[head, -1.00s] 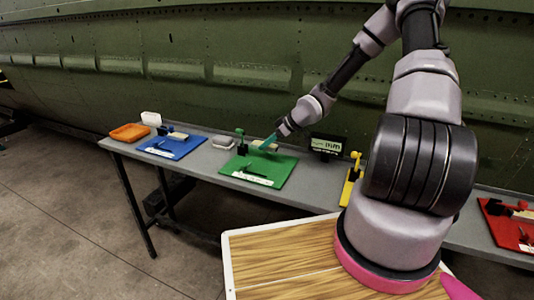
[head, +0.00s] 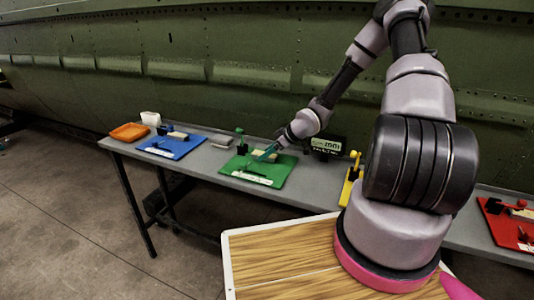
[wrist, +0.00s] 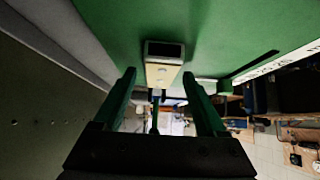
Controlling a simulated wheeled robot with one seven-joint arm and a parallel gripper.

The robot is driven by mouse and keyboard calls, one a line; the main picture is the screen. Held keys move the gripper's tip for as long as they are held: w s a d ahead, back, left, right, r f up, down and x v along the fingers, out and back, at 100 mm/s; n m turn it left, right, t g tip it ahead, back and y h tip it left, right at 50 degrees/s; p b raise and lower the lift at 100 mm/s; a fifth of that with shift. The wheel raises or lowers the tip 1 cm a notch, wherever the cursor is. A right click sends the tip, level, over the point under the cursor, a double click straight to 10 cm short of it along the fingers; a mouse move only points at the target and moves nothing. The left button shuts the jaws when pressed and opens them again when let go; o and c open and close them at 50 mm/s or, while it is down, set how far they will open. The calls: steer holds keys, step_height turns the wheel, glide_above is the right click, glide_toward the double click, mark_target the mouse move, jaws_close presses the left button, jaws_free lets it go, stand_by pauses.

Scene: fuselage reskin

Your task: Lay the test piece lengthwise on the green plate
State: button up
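The green plate (head: 270,175) lies on the grey bench, with a green upright clamp-like part (head: 240,141) at its back left. A pale beige block (head: 262,153) is at the plate's back; in the wrist view the block (wrist: 161,75) has a dark end. I cannot tell whether this block is the test piece; no other piece is clearly recognisable as it. My gripper (head: 270,151) is low over the plate's back right. In the wrist view my gripper (wrist: 158,73) has its green fingers apart, the block showing between and beyond the tips, with a gap at the left.
A blue plate (head: 185,150), an orange tray (head: 129,132) and a white box (head: 151,118) are to the left. A small display (head: 326,146) and a yellow tool (head: 350,180) are to the right. A red plate (head: 505,228) is at far right. The green fuselage wall (head: 230,60) stands behind.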

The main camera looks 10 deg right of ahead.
steer(key=shift+r, duration=0.15)
steer(key=s+d+r+m+g+h, duration=0.25)
steer(key=s+d+r+h, duration=0.35)
steer(key=s+d+r, duration=0.45)
steer(key=s+d+r+m+t+h, duration=0.1)
steer(key=s+d+r+m+h, duration=0.15)
steer(key=r, duration=0.45)
steer(key=s+d+r+m+h, duration=0.1)
steer(key=r+m, duration=0.2)
steer(key=r, duration=0.4)
steer(key=s+a+r+m+t+y, duration=0.1)
steer(key=s+a+r+m+y, duration=0.1)
steer(key=s+r, duration=0.6)
steer(key=s+a+r+m+t+y, duration=0.2)
steer(key=s+a+r+m, duration=0.3)
steer(key=s+r, duration=0.3)
steer(key=shift+a+r, duration=0.65)
steer(key=shift+r, duration=0.25)
